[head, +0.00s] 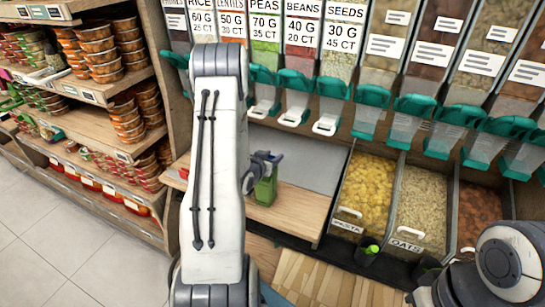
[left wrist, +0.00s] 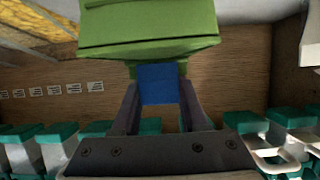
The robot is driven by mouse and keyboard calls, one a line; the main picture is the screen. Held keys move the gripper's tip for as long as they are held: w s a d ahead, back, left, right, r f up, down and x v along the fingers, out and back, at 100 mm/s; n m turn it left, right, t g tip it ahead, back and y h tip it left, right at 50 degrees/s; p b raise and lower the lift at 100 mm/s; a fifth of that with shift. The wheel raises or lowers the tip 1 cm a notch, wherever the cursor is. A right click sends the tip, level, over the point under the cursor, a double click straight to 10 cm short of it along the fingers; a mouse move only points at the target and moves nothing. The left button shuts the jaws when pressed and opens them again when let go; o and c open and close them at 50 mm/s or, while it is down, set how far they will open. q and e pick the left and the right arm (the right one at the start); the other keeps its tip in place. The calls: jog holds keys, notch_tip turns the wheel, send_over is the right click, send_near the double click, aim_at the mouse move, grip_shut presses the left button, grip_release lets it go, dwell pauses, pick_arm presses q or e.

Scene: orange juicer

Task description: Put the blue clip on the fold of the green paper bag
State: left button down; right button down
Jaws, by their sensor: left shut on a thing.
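The green paper bag (head: 265,190) stands upright on the wooden shelf, below the row of dispensers. In the left wrist view the bag (left wrist: 150,28) fills the top middle, with its folded edge facing my fingers. My left gripper (left wrist: 160,108) is shut on the blue clip (left wrist: 158,84). The clip meets the bag's folded edge in that view; I cannot tell whether it grips the fold or only touches it. In the head view my left gripper (head: 264,158) is at the top of the bag, partly hidden by my arm. My right gripper is out of view.
Dispensers with teal spouts (head: 371,96) hang above and behind the bag. Bins of pasta (head: 364,190) and oats (head: 424,208) stand right of the wooden shelf (head: 300,212). Shelves of packed tubs (head: 97,48) stand at the left, with tiled floor (head: 60,245) before them.

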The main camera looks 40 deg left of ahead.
pick_arm(q)
jog(key=shift+c, duration=1.8)
grip_release()
jog(key=b+v, duration=0.1)
jog(key=v, duration=0.7)
jog(key=shift+s, duration=0.1)
jog(key=s+r+p, duration=0.1)
jog(key=p, duration=0.4)
jog(key=shift+s+d, duration=0.1)
jog(key=shift+d, duration=0.05)
jog(key=shift+s+d+p, duration=0.1)
jog(key=shift+s+p, duration=0.35)
jog(key=shift+p, duration=0.5)
